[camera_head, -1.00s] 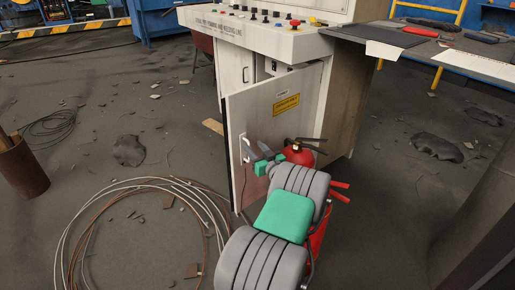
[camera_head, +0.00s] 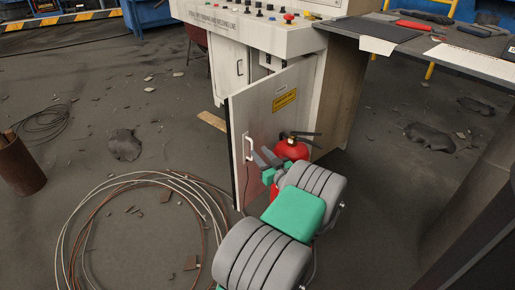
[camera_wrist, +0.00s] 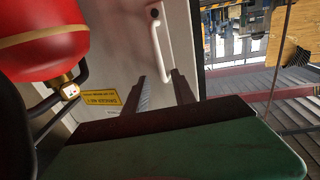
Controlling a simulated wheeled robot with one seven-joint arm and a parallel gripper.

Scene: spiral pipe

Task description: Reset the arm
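My gripper (camera_head: 262,158) is in front of the cabinet door, close to its white handle (camera_head: 249,148). My arm, grey with green covers, reaches up from the bottom of the head view and hides the door's lower part.
A red fire extinguisher (camera_head: 290,149) stands right beside my gripper; it fills the upper left of the wrist view (camera_wrist: 40,45). A control desk (camera_head: 255,38) is above the door. A table (camera_head: 470,62) is right.

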